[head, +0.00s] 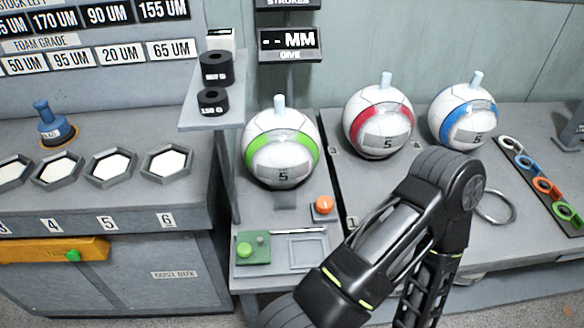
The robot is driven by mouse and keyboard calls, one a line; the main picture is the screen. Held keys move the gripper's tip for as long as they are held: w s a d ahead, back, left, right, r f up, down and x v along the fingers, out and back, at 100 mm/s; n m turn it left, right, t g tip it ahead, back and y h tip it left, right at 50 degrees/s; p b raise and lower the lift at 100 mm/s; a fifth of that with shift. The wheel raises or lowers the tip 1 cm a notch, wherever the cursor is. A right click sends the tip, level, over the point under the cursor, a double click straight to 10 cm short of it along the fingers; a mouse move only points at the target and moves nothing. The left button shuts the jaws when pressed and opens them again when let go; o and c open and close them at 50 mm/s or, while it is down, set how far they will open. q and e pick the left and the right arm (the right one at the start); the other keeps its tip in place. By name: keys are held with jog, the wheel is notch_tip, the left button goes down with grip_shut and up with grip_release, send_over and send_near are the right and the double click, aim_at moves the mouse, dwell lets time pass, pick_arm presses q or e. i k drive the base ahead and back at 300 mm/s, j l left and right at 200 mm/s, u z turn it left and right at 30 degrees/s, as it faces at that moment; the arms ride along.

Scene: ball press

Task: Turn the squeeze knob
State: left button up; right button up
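No label marks a squeeze knob, so I cannot tell which part it is. A small round orange knob (323,205) sits on a dark base in front of the green-banded ball (281,150). A green plate (253,248) with a round green knob (245,249) and a smaller peg lies nearer the front edge. That ball stands below a display (290,40) reading "-- MM" and "GIVE". One of my arms, black, bends across the lower right. Neither gripper is in view. My arm hides part of the bench right of the orange knob.
A red-banded ball (378,122) and a blue-banded ball (463,112) stand at the back right. A shelf (203,122) holds black rings. Hexagonal trays (167,163) and a blue-handled tool (50,125) are left. A strip of coloured rings (541,184) lies far right.

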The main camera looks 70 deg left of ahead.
aim_at(324, 204)
jog(key=u, duration=0.45)
jog(key=l+u, duration=0.1)
jog(key=u, duration=1.65)
jog(key=k+u, duration=0.1)
jog(key=u, duration=0.3)
